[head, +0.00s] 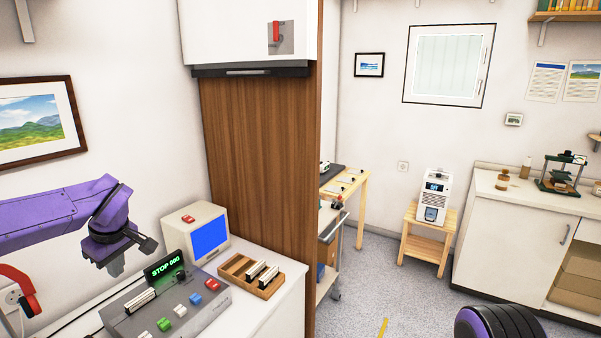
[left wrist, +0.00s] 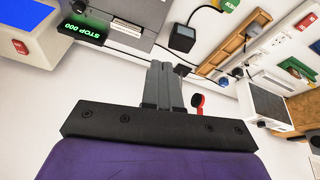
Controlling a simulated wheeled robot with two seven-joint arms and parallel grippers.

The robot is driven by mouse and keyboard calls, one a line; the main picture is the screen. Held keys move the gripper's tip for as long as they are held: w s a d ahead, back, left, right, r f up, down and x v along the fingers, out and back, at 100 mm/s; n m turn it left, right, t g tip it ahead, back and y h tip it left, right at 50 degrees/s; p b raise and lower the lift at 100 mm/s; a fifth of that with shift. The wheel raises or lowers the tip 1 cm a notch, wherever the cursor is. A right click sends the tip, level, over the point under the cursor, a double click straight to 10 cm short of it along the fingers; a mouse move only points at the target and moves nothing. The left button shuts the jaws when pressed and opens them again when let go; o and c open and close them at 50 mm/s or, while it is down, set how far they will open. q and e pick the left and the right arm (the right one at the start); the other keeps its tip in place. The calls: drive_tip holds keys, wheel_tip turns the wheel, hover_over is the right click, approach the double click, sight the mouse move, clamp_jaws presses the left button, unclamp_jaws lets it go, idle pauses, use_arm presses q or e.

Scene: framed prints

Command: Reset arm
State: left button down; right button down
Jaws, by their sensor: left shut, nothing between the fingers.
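My left arm (head: 62,212), purple and black, comes in from the left in the head view. My left gripper (head: 135,256) hangs in the air to the left of and above the grey control panel. In the left wrist view its two grey fingers (left wrist: 160,72) lie together, shut and empty. My right gripper is out of view.
The grey control panel (head: 205,313) has coloured buttons and a green "STOP 000" display (head: 164,264). Behind it stands a blue-screen monitor (head: 210,238). A wooden tray (head: 237,277) sits at right. A red-handled object (head: 18,284) is below my arm.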

use_arm(q)
drive_tip(key=s+d+f+t+y+b, duration=0.1)
drive_tip(key=s+d+f+t, duration=0.15)
drive_tip(key=f, duration=0.65)
drive_tip(key=s+d+f+t+y+b, duration=0.1)
drive_tip(key=s+d+f+t, duration=0.15)
drive_tip(key=f, duration=0.75)
drive_tip(key=s+d+f+t+y+b, duration=0.1)
drive_tip(key=s+d+f, duration=0.15)
drive_tip(key=f, duration=0.65)
drive_tip(key=s+d+f+m+g+h+b, duration=0.1)
drive_tip(key=s+f+m, duration=0.1)
drive_tip(key=s+f, duration=0.3)
drive_tip(key=s+d+f+m+g+h+b, duration=0.1)
drive_tip(key=s+f, duration=0.5)
drive_tip(key=s, duration=0.8)
drive_tip(key=s+d+f+m+g+h+b, duration=0.1)
drive_tip(key=s+f+m+g, duration=0.2)
drive_tip(key=s+f, duration=0.3)
drive_tip(key=s+m, duration=0.1)
drive_tip(key=s, duration=0.2)
drive_tip(key=shift+s, duration=0.3)
drive_tip(key=shift+f+b, duration=0.1)
drive_tip(key=shift+b, duration=0.2)
